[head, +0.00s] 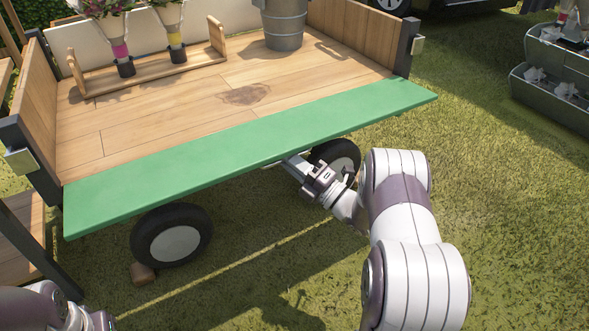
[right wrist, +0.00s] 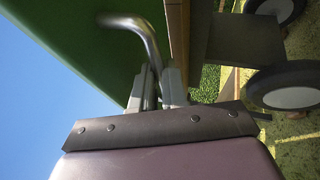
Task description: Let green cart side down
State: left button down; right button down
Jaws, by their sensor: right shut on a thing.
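The green cart side (head: 250,150) is folded outward along the near edge of the wooden cart bed (head: 180,110), lying roughly level with it. My right gripper (head: 292,163) is under its near edge, and the fingertips are partly hidden there. In the right wrist view the right gripper (right wrist: 159,88) is shut on a bent metal handle (right wrist: 140,28) on the green side (right wrist: 85,45). My left arm shows only at the bottom left corner; its fingers are out of the picture.
A metal bucket (head: 284,25) and a wooden rack (head: 150,70) with flower cones stand on the bed. Wheels (head: 172,235) sit below, one beside a wooden block (head: 143,273). Grey planters (head: 550,95) stand at the right. The grass in front is open.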

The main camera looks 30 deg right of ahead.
jog(key=shift+w+f+n+t+y+b, duration=0.3)
jog(key=shift+w+f+t+y+b, duration=0.1)
jog(key=shift+b, duration=0.2)
jog(key=shift+y+b, duration=0.3)
jog(key=shift+b, duration=0.05)
jog(key=shift+n, duration=0.3)
jog(key=c, duration=1.3)
grip_release()
jog(key=shift+w+f, duration=0.1)
jog(key=shift+w, duration=0.05)
jog(key=shift+o, duration=0.6)
jog(key=shift+w+a+f, duration=0.1)
jog(key=shift+a+f, duration=0.05)
jog(key=p+v, duration=0.5)
jog(key=v, duration=0.7)
jog(key=shift+s+f, duration=0.25)
jog(key=shift+s, duration=0.1)
